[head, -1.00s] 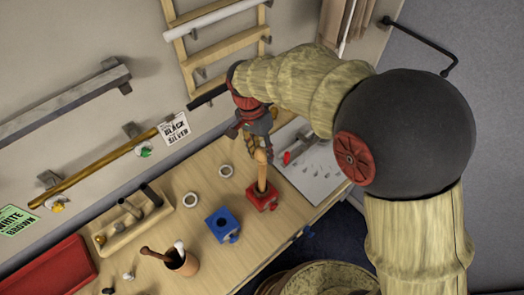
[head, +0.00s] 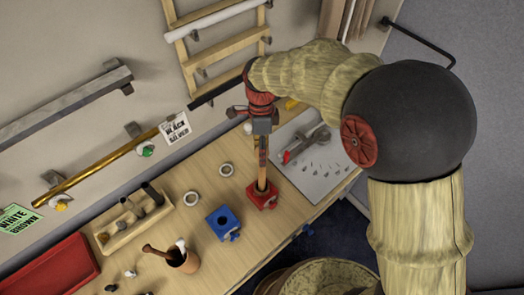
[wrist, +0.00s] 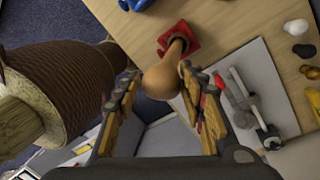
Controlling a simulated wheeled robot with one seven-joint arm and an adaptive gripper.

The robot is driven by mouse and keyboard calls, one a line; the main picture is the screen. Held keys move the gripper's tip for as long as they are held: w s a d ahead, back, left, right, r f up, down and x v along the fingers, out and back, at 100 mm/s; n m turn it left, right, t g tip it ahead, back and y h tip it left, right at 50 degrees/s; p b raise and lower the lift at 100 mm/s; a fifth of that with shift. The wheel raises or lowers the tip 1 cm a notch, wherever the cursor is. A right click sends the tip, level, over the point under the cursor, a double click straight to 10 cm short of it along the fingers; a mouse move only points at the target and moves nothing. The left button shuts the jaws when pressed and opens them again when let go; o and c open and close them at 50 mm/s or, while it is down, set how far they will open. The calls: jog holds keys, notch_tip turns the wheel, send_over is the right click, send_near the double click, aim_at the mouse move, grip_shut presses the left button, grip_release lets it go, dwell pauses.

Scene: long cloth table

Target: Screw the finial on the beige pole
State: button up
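The beige pole (head: 262,184) stands upright in a red clamp block (head: 270,199) on the table. In the wrist view the red block (wrist: 190,38) holds the pole (wrist: 177,45), and a tan, ball-shaped finial (wrist: 162,81) is at the pole's upper end. I cannot tell how tightly it is seated. My gripper (head: 263,155) is above the pole, pointing down. In the wrist view my gripper (wrist: 160,88) has its fingers apart on either side of the finial, with a small gap showing at the left. In the head view a finger hides the finial.
A grey board (head: 318,165) with tools is at the right. A wooden holder (head: 133,222), a cup (head: 183,261) and a red tray (head: 50,285) are further left. Small knobs (wrist: 296,27) lie nearby.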

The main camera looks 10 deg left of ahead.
jog(key=o, duration=0.3)
dwell(0.6)
jog(key=n+p, duration=0.1)
jog(key=n, duration=0.1)
jog(key=shift+n+h, duration=0.3)
jog(key=n, duration=0.4)
jog(key=shift+n+t+h, duration=0.3)
jog(key=shift+t, duration=0.1)
jog(key=n, duration=0.4)
jog(key=shift+n+t+h, duration=0.3)
jog(key=shift+t, duration=0.1)
jog(key=n, duration=0.3)
jog(key=shift+t, duration=0.3)
jog(key=shift+c, duration=0.2)
jog(key=c, duration=1.1)
